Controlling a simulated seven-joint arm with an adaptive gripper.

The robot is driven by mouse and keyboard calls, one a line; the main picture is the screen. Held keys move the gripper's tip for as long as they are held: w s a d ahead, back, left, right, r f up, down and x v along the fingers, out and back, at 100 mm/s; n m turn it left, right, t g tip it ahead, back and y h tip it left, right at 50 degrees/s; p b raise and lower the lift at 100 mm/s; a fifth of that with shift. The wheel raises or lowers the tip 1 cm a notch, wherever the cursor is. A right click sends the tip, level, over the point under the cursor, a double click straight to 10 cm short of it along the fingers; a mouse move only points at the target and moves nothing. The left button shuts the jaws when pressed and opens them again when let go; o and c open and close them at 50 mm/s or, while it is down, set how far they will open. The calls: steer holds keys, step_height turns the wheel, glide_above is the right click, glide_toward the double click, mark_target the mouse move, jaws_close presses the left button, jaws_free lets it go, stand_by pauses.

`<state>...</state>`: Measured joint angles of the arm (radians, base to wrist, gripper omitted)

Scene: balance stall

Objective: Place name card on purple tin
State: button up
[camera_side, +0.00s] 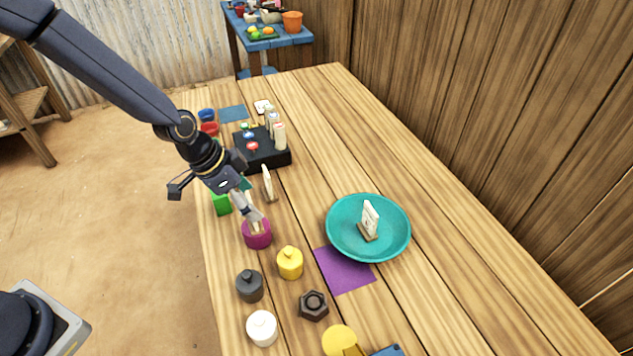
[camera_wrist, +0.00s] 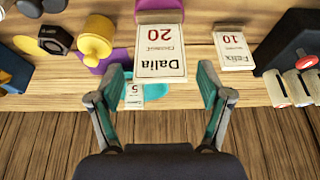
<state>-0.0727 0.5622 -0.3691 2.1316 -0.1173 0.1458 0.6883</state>
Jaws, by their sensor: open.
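The purple tin (camera_side: 257,239) stands near the table's left edge; its side shows at the top of the wrist view (camera_wrist: 160,16). A name card reading "Dalia" and 20 (camera_wrist: 161,52) stands on the tin, its printing upside down in the wrist view. In the side view my gripper (camera_side: 248,212) is just above the tin and mostly hides this card. My gripper (camera_wrist: 168,92) is open in the wrist view, its fingertips apart on either side of the card's top edge, with gaps showing. A "Felix" 10 card (camera_wrist: 234,50) stands apart on the table, also in the side view (camera_side: 267,183).
A teal plate (camera_side: 340,245) holds another card (camera_side: 370,217), beside a purple mat (camera_side: 345,272). A yellow weight (camera_side: 290,264), dark weight (camera_side: 249,287) and hex nut (camera_side: 313,306) stand nearby. A green block (camera_side: 221,204) and black tray (camera_side: 265,157) are beyond. The table's right side is clear.

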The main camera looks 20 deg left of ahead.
steer(key=v, duration=1.1)
steer(key=s+a+r+n+t+y, duration=0.1)
steer(key=s+a+r+n, duration=0.3)
steer(key=s, duration=0.4)
steer(key=s+a+r+n+t+y, duration=0.1)
steer(key=s+a+r+n+y, duration=0.1)
steer(key=s+a+r+n, duration=0.3)
steer(key=s+a+r, duration=0.2)
steer(key=s+r, duration=0.1)
steer(key=shift+s+r, duration=0.2)
steer(key=shift+s, duration=0.2)
